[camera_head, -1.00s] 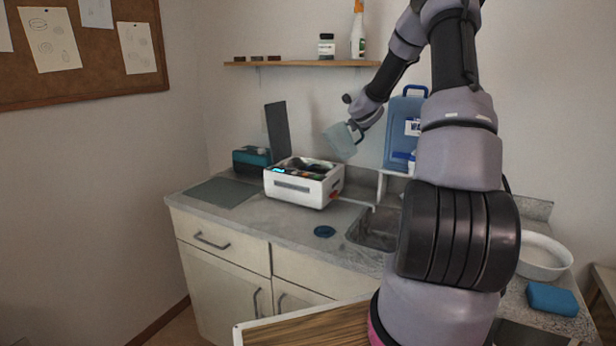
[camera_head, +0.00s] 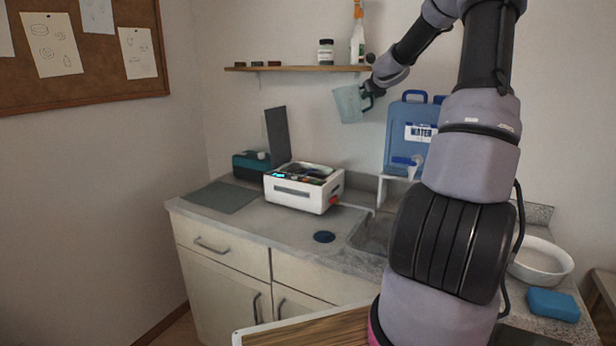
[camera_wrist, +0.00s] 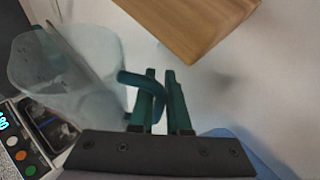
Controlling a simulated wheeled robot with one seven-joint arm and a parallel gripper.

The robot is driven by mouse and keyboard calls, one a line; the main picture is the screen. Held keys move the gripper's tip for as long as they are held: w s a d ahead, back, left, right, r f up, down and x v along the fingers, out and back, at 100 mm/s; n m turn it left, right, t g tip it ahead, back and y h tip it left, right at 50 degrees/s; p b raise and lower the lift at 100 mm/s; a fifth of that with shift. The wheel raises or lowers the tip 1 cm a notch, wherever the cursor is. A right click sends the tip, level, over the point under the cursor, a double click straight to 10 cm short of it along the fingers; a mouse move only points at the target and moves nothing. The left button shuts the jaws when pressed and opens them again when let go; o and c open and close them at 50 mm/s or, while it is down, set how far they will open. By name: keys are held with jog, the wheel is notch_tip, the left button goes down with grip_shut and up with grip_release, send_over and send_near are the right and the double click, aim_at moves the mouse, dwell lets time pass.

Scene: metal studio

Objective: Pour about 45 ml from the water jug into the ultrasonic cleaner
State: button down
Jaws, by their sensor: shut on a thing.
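The water jug (camera_head: 349,104) is a translucent pale blue jug, held in the air above and right of the cleaner, just below the wall shelf. It looks nearly upright with a slight tilt. My gripper (camera_head: 373,90) is shut on its handle; in the wrist view my gripper (camera_wrist: 162,100) has the teal handle between its fingers and the jug (camera_wrist: 68,75) at left. The water level inside is not clear. The ultrasonic cleaner (camera_head: 303,193) is a white box on the counter with its dark lid (camera_head: 277,136) raised. Its buttons and display (camera_wrist: 14,140) show at the wrist view's lower left.
A wooden shelf (camera_head: 300,68) with bottles is close above the jug. A blue water container (camera_head: 407,140) stands on a white stand at right.

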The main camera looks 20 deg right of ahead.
jog(key=shift+s+d+r+m+y+b, duration=0.15)
jog(key=shift+d+r+m+y+b, duration=0.3)
jog(key=shift+b, duration=0.2)
dwell(1.4)
